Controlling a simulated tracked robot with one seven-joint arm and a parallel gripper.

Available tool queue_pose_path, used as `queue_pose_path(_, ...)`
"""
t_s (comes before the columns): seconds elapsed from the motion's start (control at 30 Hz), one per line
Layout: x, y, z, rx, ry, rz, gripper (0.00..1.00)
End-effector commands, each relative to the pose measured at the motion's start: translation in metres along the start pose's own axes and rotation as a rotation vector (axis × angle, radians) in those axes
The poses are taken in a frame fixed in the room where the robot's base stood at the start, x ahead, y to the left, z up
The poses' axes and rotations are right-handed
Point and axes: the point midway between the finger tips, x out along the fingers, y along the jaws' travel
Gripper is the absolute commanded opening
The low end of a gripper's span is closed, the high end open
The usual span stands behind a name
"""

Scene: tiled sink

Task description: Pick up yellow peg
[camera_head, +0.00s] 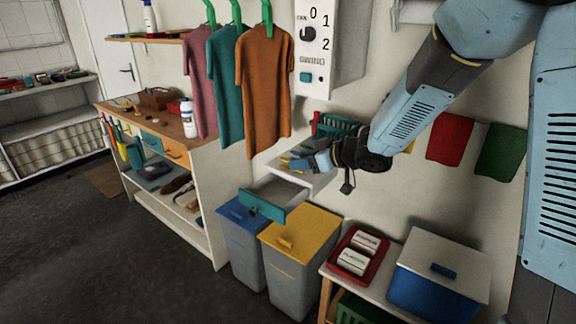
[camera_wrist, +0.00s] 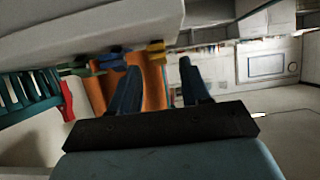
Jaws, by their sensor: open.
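A yellow peg (camera_head: 298,165) lies on the small white wall shelf (camera_head: 318,182), left of my gripper. It also seems to show in the wrist view as a small yellow piece (camera_wrist: 156,47) near the shelf edge, just beyond the fingertips. My gripper (camera_wrist: 160,66) is open with nothing between its two dark blue fingers. In the head view, my gripper (camera_head: 316,161) reaches leftward over the shelf, close to the peg. Blue (camera_wrist: 110,58) and green (camera_wrist: 75,69) pieces sit beside the yellow one. Whether the fingers are level with the peg is unclear.
A teal basket (camera_head: 337,125) stands at the back of the shelf. Orange, teal and mauve shirts (camera_head: 263,90) hang to the left. A control box (camera_head: 328,45) is on the wall above.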

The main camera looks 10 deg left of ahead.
Motion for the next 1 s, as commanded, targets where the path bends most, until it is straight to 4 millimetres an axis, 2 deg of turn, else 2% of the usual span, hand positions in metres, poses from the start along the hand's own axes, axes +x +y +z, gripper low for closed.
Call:
queue_pose_path(0.03,0.008,-0.002,0.001,-0.001,-0.002,-0.004,0.47)
queue_pose_path(0.2,0.024,-0.001,0.001,0.000,-0.001,-0.002,0.47)
queue_pose_path(0.5,0.027,0.000,0.000,0.000,0.000,0.001,0.47)
queue_pose_path(1.0,0.026,0.001,0.001,0.000,0.000,0.001,0.00)
